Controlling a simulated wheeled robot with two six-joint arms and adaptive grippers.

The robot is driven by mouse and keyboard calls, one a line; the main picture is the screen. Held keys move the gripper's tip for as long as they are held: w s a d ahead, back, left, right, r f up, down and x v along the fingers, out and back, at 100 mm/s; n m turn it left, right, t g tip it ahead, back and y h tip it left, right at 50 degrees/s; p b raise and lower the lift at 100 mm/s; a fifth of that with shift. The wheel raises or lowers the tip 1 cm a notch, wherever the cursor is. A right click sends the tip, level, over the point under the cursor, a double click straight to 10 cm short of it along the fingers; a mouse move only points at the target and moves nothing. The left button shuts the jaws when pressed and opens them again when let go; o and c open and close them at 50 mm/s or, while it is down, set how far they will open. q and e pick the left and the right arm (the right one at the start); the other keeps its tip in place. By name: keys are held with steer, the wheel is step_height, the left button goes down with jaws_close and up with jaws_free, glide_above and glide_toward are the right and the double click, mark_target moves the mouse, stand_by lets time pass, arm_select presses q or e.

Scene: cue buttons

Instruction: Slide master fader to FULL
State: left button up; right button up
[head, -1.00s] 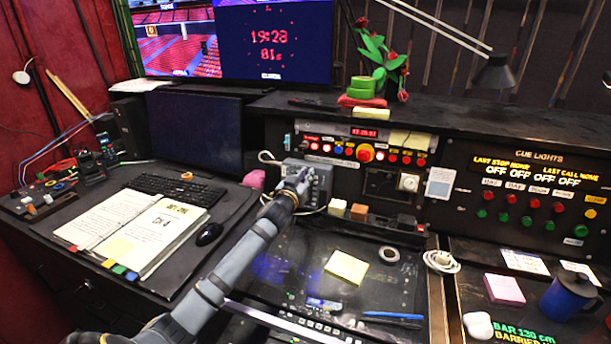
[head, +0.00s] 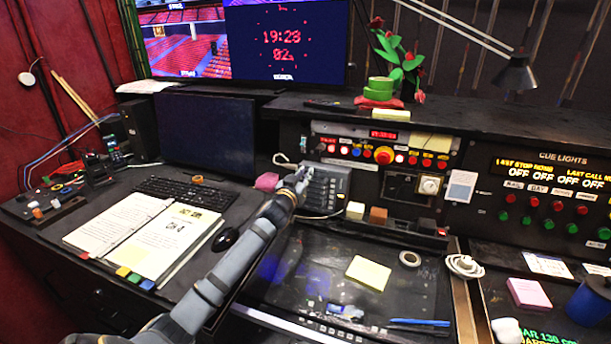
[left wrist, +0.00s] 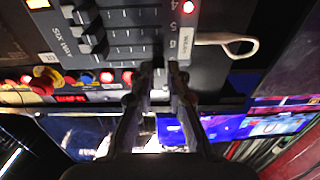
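The grey fader box (head: 325,187) stands on the desk against the console front. It also fills the top of the left wrist view (left wrist: 120,18), with several black fader caps and the label "SIX WAY". My left gripper (head: 300,182) is at the left part of this box. In the left wrist view its two fingertips (left wrist: 160,72) are close together at the box's edge, with a narrow dark gap between them. A dark fader cap may sit in that gap, but I cannot tell whether the fingers grip it. The master fader's label is not readable. My right gripper is not in view.
A row of buttons with a large red knob (head: 384,155) is above the box. A yellow note pad (head: 368,273) lies on the desk in front.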

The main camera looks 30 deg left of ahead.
arm_select(q)
steer(key=o, duration=0.4)
steer(key=shift+s+a, duration=0.1)
steer(key=shift+a, duration=0.2)
steer(key=shift+c, duration=0.2)
steer(key=shift+d, duration=0.25)
steer(key=shift+s, duration=0.2)
steer(key=v, duration=1.1)
steer(key=shift+s, duration=0.25)
